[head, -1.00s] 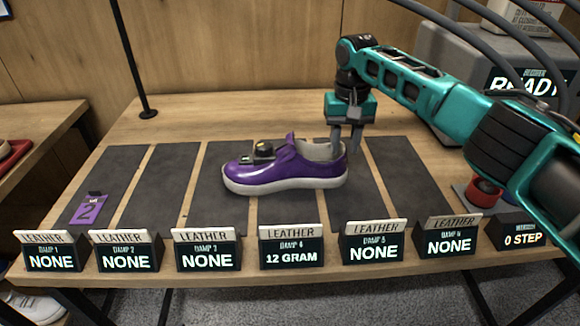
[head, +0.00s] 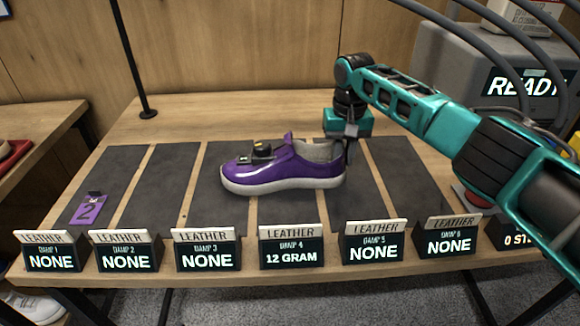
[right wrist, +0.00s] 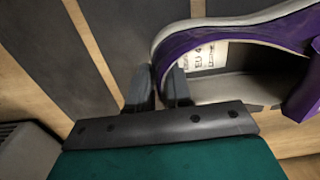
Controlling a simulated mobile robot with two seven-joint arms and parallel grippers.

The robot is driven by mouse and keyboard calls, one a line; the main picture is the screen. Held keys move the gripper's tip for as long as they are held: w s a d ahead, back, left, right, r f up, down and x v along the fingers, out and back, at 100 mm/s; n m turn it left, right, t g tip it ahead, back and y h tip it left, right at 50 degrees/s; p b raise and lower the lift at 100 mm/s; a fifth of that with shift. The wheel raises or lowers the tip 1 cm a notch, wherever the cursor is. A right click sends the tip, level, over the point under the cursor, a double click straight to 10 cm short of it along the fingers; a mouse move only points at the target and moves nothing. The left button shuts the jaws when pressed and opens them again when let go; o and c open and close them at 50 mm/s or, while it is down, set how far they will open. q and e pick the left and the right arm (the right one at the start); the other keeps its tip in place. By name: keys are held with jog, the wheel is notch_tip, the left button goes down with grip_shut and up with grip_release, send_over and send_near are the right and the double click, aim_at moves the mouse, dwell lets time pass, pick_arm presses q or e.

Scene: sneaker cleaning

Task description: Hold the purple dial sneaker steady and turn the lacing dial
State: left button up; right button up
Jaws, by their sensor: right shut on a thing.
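The purple sneaker (head: 272,172) with a pale sole lies on the dark mats, its toe to the left and heel to the right. My right gripper (head: 346,152) is at the heel, shut on the heel's upper rim. In the right wrist view, the fingers (right wrist: 158,88) stand one on each side of the rim of the sneaker (right wrist: 178,42), and a white label shows inside the shoe. My left gripper is not in view.
A row of signs stands along the front edge, including a "12 GRAM" sign (head: 291,254) before the sneaker. A grey machine (head: 500,80) reads "READY" at the right.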

grip_shut()
jog(key=shift+o, duration=1.7)
grip_release()
jog(key=shift+a, duration=0.1)
jog(key=o, duration=0.4)
